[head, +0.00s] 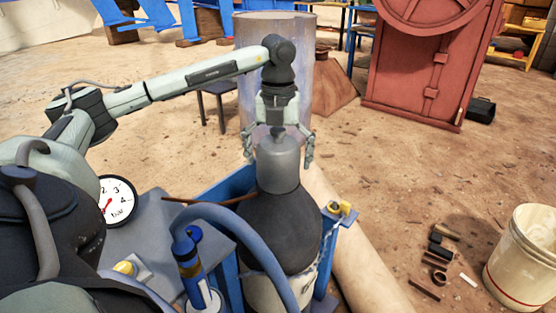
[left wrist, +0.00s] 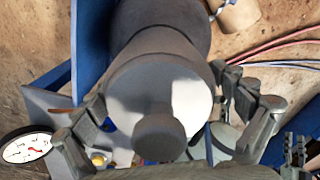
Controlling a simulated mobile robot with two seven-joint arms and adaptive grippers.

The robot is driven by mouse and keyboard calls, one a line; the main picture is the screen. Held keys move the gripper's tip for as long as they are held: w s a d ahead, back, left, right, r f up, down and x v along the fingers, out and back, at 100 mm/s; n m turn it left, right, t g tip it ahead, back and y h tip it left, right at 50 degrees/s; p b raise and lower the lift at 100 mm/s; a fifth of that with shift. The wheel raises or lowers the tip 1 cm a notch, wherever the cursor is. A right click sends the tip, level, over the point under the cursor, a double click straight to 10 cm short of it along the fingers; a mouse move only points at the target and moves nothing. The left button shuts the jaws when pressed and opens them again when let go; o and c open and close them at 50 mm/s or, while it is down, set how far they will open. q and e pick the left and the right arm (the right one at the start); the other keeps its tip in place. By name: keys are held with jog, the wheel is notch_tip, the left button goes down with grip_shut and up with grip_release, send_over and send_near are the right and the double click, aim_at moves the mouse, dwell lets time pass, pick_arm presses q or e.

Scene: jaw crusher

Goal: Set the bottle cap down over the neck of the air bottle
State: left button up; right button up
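The grey bottle cap (head: 279,165) is upright over the top of the dark air bottle (head: 280,235). Its lower rim meets the bottle's shoulder in the head view, and the neck is hidden. My left gripper (head: 279,158) points down over the cap, open, with a finger on each side and a small gap showing. In the left wrist view the cap (left wrist: 185,98), with its round knob, is between the spread fingers (left wrist: 165,105), and the dark bottle (left wrist: 165,25) is behind it.
The bottle stands in a blue frame (head: 229,188). A pressure gauge (head: 117,201) and a blue hose (head: 240,222) are close on the left and front. A white bucket (head: 522,262) stands at the right. Open dirt floor is beyond.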

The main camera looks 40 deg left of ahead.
pick_arm(q)
notch_tip(320, 180, up, 12)
dwell(0.8)
jog(key=shift+s+f, duration=0.1)
dwell(0.6)
